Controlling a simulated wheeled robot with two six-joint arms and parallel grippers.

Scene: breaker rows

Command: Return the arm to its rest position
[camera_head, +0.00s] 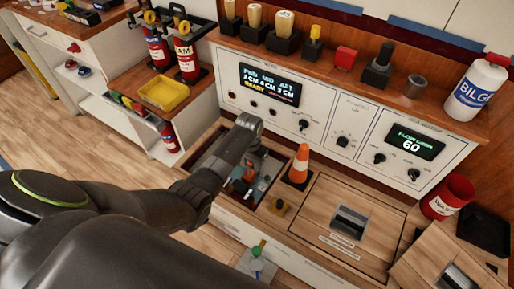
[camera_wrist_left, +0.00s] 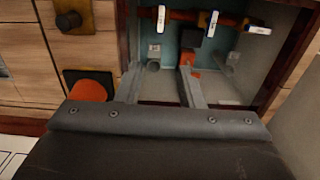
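My left arm (camera_head: 195,195) reaches in from the left of the head view, over an open recess (camera_head: 222,153) in the bench. Its gripper (camera_head: 248,150) is at the recess opening. In the wrist view the two grey fingers are apart, with a gap between their tips (camera_wrist_left: 160,75) and nothing visibly held. The fingers point into the recess, where a red-brown pipe with white tags (camera_wrist_left: 213,24) and an orange part (camera_wrist_left: 187,58) show. Whether a finger touches the orange part is unclear. My right gripper is not in view.
An orange cone (camera_head: 300,163) stands right of the recess, close to the gripper. Beyond it is a wooden hatch (camera_head: 340,215). A control panel (camera_head: 330,110) rises behind. A yellow tray (camera_head: 163,93) and red extinguishers (camera_head: 187,58) stand at left. Floor shows at lower left.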

